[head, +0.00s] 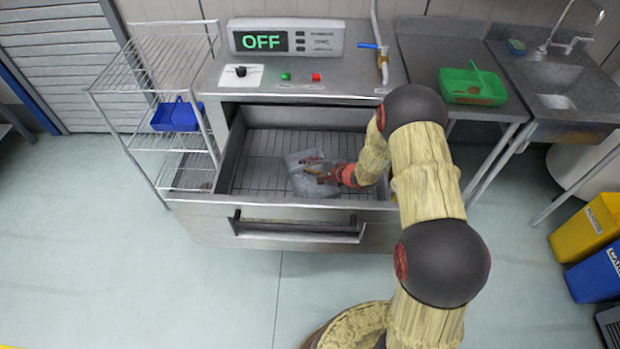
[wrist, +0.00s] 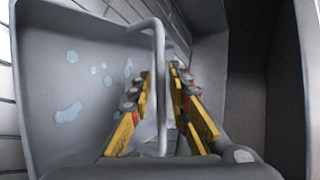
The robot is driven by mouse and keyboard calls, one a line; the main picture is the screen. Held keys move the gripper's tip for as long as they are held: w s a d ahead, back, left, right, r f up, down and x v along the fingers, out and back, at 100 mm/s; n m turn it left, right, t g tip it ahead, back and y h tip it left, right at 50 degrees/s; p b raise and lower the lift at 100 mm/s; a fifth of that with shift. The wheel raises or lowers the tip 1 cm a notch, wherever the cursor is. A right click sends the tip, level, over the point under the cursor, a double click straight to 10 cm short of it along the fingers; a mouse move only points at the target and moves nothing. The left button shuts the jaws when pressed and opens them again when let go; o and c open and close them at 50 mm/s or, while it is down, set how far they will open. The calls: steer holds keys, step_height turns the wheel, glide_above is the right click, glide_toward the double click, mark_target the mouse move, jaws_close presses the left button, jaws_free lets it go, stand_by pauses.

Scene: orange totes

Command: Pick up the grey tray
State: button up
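The grey tray (head: 303,186) sits inside the open drawer of the machine, on its wire rack. In the wrist view the tray (wrist: 85,65) has pale bluish spots on its inner surface and a thin grey handle (wrist: 160,90). My gripper (head: 322,178) reaches into the drawer from the right, over the tray. In the wrist view its yellow fingers (wrist: 160,75) stand on either side of the handle, with gaps visible between them and the bar. The gripper looks open. Its fingertips are small and partly hidden in the head view.
The drawer (head: 335,211) has metal walls close around the tray. A wire shelf (head: 160,95) with a blue tray (head: 177,116) stands left. A green tray (head: 472,86) lies on the right counter. The display (head: 285,38) reads OFF. Floor in front is clear.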

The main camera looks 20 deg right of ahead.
jaws_close()
stand_by(0.6)
